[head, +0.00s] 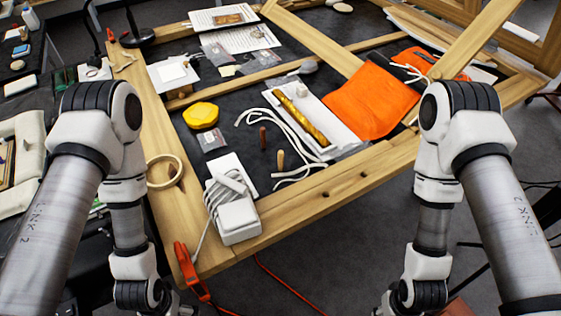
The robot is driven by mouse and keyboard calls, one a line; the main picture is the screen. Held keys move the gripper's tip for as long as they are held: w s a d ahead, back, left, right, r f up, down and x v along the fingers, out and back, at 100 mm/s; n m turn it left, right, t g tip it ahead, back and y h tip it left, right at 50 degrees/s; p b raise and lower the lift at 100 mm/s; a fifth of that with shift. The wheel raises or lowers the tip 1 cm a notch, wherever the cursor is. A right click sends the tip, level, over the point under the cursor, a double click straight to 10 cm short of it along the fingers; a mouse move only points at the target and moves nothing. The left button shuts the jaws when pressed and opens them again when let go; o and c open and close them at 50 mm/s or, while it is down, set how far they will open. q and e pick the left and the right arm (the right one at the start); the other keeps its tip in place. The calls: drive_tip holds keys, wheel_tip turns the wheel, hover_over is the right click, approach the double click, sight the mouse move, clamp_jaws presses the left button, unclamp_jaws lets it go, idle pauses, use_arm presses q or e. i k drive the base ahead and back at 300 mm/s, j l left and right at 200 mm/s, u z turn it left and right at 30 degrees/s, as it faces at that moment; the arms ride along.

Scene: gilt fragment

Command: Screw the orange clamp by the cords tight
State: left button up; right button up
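An orange clamp (190,272) sits at the near left corner of the wooden frame (330,190), its orange bar hanging down past the edge. I cannot tell how tight it is. A bundled white cord (222,192) lies just above it, on a white box (238,220). More white cords (288,135) lie on the dark surface further right. Another orange clamp (111,36) is at the far left corner. Both my arms reach down out of the bottom of the picture, the left one right beside the near clamp. Neither gripper's fingers show.
A tape roll (151,172) rests on the frame's left bar. An orange pouch (370,100), a white tray with a gilt piece (303,117) and a yellow lump (201,115) lie on the dark surface. A red cable (285,284) runs across the floor.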

sight(181, 255)
drive_tip(key=k+u, duration=0.25)
drive_tip(key=i+u, duration=0.1)
drive_tip(key=u, duration=0.25)
drive_tip(key=i+l+u, duration=0.1)
drive_tip(key=u, duration=0.3)
